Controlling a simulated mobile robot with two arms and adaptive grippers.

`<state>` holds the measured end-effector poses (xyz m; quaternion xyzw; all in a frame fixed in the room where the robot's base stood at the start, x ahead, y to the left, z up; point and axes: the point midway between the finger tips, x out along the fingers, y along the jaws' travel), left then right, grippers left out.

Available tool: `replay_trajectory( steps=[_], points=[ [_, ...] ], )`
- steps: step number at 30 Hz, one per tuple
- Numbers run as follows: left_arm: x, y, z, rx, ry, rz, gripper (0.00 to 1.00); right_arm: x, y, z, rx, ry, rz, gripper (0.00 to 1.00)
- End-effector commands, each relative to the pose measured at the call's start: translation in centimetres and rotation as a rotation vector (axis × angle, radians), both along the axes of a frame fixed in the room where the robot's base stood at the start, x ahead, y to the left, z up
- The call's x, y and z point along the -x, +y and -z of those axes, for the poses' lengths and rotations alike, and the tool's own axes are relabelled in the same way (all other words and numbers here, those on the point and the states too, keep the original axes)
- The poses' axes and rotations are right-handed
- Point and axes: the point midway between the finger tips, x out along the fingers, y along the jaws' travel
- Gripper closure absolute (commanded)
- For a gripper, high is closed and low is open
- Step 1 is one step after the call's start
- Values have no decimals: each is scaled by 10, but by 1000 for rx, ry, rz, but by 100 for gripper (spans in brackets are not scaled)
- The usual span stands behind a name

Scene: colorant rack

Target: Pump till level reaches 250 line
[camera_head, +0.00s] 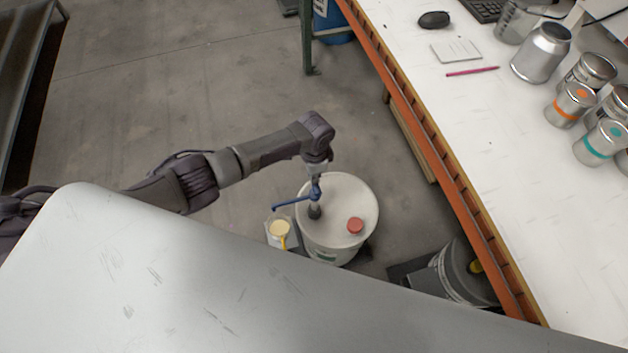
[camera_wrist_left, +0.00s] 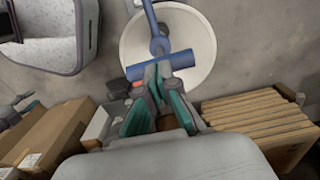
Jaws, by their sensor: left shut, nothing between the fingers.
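A white bucket (camera_head: 337,215) stands on the floor with a blue hand pump (camera_head: 315,190) on its lid and a red cap (camera_head: 355,225) beside it. The pump's spout points left over a small container (camera_head: 279,230) holding cream liquid; its level lines are too small to read. My left gripper (camera_head: 317,170) is shut and empty, right above the pump. In the left wrist view, the shut fingertips (camera_wrist_left: 156,76) overlap the blue T-shaped pump handle (camera_wrist_left: 160,65); whether they touch it I cannot tell. The bucket lid (camera_wrist_left: 195,42) lies behind. My right gripper is not in view.
A white workbench (camera_head: 480,130) with an orange edge holds metal cans (camera_head: 540,52), a pen (camera_head: 472,71) and a mouse (camera_head: 433,19). Another bucket (camera_head: 460,275) stands under its edge.

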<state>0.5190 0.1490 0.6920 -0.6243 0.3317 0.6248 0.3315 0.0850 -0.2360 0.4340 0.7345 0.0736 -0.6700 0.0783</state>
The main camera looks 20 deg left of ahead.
Motion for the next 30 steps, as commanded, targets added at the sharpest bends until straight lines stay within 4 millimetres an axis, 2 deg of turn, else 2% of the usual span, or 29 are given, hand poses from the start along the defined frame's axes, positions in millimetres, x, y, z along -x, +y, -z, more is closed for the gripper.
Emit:
replay_trajectory(
  steps=[1, 24, 30],
  points=[
    [0, 0, 7, 1, 1, 0, 100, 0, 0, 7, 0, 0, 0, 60],
    [0, 0, 62, 0, 0, 0, 100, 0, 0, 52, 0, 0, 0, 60],
    [0, 0, 50, 0, 0, 0, 100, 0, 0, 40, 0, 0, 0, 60]
  ],
)
